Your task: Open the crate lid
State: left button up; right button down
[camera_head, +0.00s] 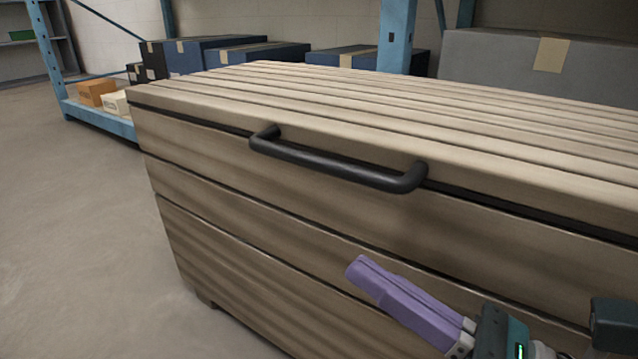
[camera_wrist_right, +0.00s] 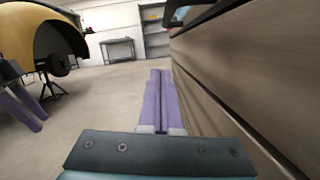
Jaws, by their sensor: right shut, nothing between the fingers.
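The wooden slatted crate (camera_head: 230,215) stands in front of me. Its lid (camera_head: 330,95) is down, with a dark seam below its front edge. A black bar handle (camera_head: 335,168) is fixed along the lid's front edge. My right gripper (camera_head: 358,266), with purple fingers, is shut and empty. It is below the handle in the picture, by the crate's front and apart from the handle. In the right wrist view, the shut fingers (camera_wrist_right: 160,75) run beside the crate's front (camera_wrist_right: 225,75). Purple fingers of my left gripper (camera_wrist_right: 22,106) show at the left edge; their gap is unclear.
Blue shelving (camera_head: 397,35) with dark blue boxes (camera_head: 240,50) and a large grey box (camera_head: 500,65) stands behind the crate. Small orange (camera_head: 95,92) and cream boxes (camera_head: 115,103) lie on its low shelf. The floor (camera_head: 75,220) left of the crate is clear.

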pick_arm(q)
jog(key=shift+w+f, duration=0.1)
jog(key=shift+w, duration=0.35)
pick_arm(e)
jog(key=w+a+r, duration=0.2)
jog(key=w+r, duration=0.1)
jog(key=w+a+r, duration=0.2)
jog(key=shift+r, duration=0.25)
pick_arm(q)
jog(key=shift+w+a, duration=0.1)
pick_arm(e)
jog(key=shift+w, duration=0.1)
